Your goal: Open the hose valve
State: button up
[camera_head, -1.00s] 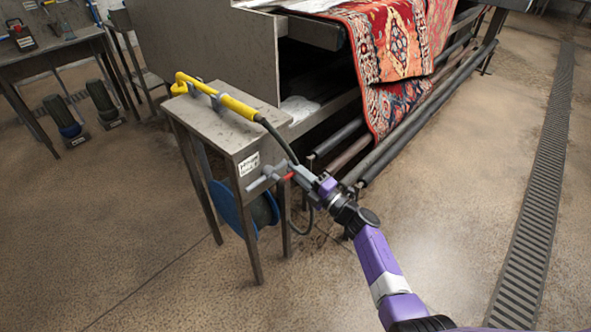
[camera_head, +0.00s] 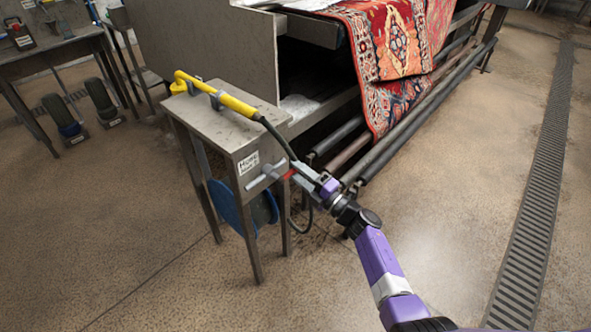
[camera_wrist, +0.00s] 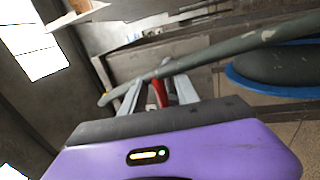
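The hose valve is on the near side of a small metal stand, below its label, with a grey fitting (camera_head: 262,179) and a red lever (camera_head: 288,174). My gripper (camera_head: 294,170) is at the valve, its fingers around the red lever. In the wrist view the red lever (camera_wrist: 160,93) stands between the two grey fingers of my gripper (camera_wrist: 158,88), with gaps seen beside it. The gripper looks open. A grey-green hose or pipe (camera_wrist: 235,50) crosses in front of the fingertips and hides part of the valve.
The stand (camera_head: 215,125) holds a yellow wand (camera_head: 222,96) on top and a blue hose reel (camera_head: 235,208) below. A black hose (camera_head: 283,143) hangs close to my gripper. A large machine with a red patterned rug (camera_head: 395,60) stands behind. Floor to the right is open.

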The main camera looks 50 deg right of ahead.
jog(key=s+f, duration=0.1)
jog(key=s, duration=0.6)
jog(key=shift+f+p, duration=0.2)
jog(key=shift+p, duration=0.15)
jog(key=shift+d, duration=0.1)
jog(key=s+f, duration=0.1)
jog(key=s, duration=0.7)
jog(key=shift+s+d+f, duration=0.15)
jog(key=shift+s+f, duration=0.2)
jog(key=shift+s, duration=0.05)
